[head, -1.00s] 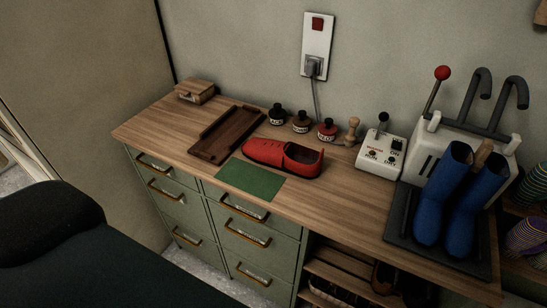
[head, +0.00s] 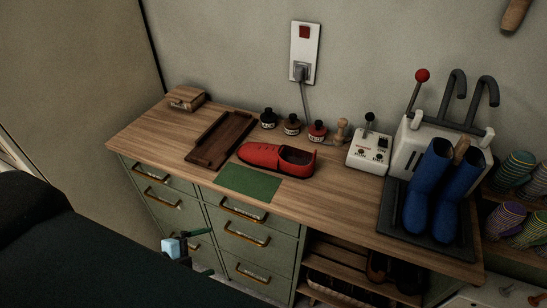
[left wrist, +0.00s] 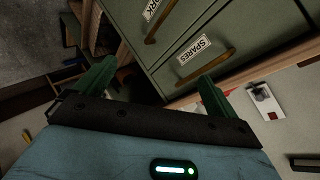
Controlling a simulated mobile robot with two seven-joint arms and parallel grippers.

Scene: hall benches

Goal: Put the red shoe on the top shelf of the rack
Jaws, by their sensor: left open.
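The red shoe (head: 276,158) lies upright on the wooden bench top, behind the green mat (head: 247,182), with its toe to the left. The rack (head: 345,260) is the open slatted part under the bench, right of the drawers. Dark and brown shoes (head: 392,274) stand in it at the right; its inside is shadowed and partly cut off. My left gripper (head: 200,238) is low in front of the drawers, below the bench top and well apart from the shoe. In the left wrist view its green fingers (left wrist: 157,74) are spread and empty, facing drawer fronts. My right gripper is out of view.
A dark wooden tray (head: 220,140), several polish jars (head: 291,125), a switch box (head: 368,153) and blue boots (head: 427,190) on a black tray stand on the bench. Drawer handles (head: 247,238) stick out. The bench front between mat and boots is clear.

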